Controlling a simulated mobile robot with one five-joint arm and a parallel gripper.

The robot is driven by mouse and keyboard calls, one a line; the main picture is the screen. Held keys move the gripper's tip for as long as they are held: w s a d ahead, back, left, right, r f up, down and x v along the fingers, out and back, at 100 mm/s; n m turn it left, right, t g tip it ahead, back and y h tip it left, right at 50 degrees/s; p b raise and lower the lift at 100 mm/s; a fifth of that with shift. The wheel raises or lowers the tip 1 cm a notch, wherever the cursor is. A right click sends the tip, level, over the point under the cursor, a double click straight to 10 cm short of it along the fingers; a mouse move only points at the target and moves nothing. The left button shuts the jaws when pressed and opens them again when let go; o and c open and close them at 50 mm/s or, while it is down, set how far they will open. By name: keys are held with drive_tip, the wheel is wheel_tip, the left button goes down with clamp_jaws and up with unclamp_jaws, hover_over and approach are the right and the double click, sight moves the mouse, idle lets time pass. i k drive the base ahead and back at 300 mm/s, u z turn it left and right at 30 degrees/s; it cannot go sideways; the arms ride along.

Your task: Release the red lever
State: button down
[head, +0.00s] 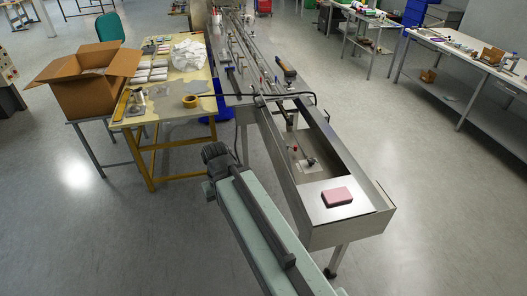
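A small red knob (296,149), which looks like the red lever, stands in the recessed trough of the long steel machine (348,226). A small dark fitting (311,161) sits just right of it on a pale plate. The lever is too small in the head view to tell its exact position. My pale green arm link reaches up from the bottom edge, left of the machine, with a dark rounded joint at its far end. No gripper fingers can be made out, and nothing of mine touches the red knob.
A pink block (337,197) lies on the machine's near end plate. A yellow-framed table (165,112) with a tape roll (190,101) and packs stands left, beside an open cardboard box (86,82). Long benches line the right. The floor right of the machine is clear.

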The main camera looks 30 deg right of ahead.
sight(295, 149)
drive_tip(key=u, duration=1.15)
drive_tip(key=k, duration=0.7)
drive_tip(key=z, duration=0.45)
drive_tip(key=i, duration=1)
drive_tip(key=u, duration=0.05)
